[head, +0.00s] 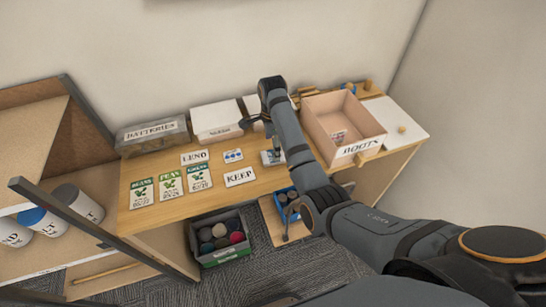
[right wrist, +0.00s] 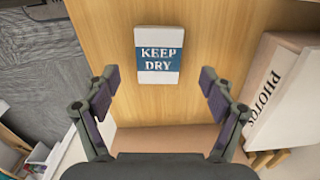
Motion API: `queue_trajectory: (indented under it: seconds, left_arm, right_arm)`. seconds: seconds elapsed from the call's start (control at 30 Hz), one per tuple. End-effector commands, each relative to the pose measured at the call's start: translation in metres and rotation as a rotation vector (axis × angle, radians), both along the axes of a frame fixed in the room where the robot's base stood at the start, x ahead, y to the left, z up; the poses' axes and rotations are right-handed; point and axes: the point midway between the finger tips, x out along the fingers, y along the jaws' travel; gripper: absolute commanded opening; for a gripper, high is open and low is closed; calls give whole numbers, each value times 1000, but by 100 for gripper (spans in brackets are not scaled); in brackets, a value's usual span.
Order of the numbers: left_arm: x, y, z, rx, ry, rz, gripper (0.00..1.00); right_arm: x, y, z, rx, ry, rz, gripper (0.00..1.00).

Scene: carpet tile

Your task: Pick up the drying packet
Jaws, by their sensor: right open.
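The drying packet (right wrist: 157,56) is a small flat white packet with a blue band reading KEEP DRY. It lies on the wooden table top in the right wrist view. In the head view the packet (head: 268,158) shows beside my right forearm, partly hidden. My right gripper (right wrist: 158,76) is open and empty above the table. Its two fingertips are spread wider than the packet, and the packet appears between and beyond them. In the head view the right gripper (head: 260,128) points down near the packet, partly covered by my arm. My left gripper is not in view.
Seed packets (head: 170,184) and cards reading LEND (head: 194,158) and KEEP (head: 240,177) lie to the left. A BATTERIES box (head: 152,136) and white box (head: 217,121) stand behind. An open pinkish box (head: 320,110) stands to the right. A white PHOTOS box (right wrist: 285,85) shows in the wrist view.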

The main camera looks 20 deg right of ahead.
Motion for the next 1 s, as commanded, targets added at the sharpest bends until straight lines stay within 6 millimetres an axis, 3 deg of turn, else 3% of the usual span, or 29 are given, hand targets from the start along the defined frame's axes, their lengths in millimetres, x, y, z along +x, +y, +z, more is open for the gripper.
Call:
queue_trajectory:
  seconds: [0.1,0.2,0.47,0.9,1.0]
  left_arm:
    - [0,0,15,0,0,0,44]
    - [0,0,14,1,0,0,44]
    - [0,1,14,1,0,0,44]
    - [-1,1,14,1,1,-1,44]
    - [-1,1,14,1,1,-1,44]
  right_arm:
    - [-4,-2,-19,-1,7,0,83]
    - [-3,-1,-35,0,5,0,83]
    - [-2,-1,-42,0,2,0,83]
    - [-2,-1,-41,0,2,0,26]
    - [-2,-1,-41,0,2,0,25]
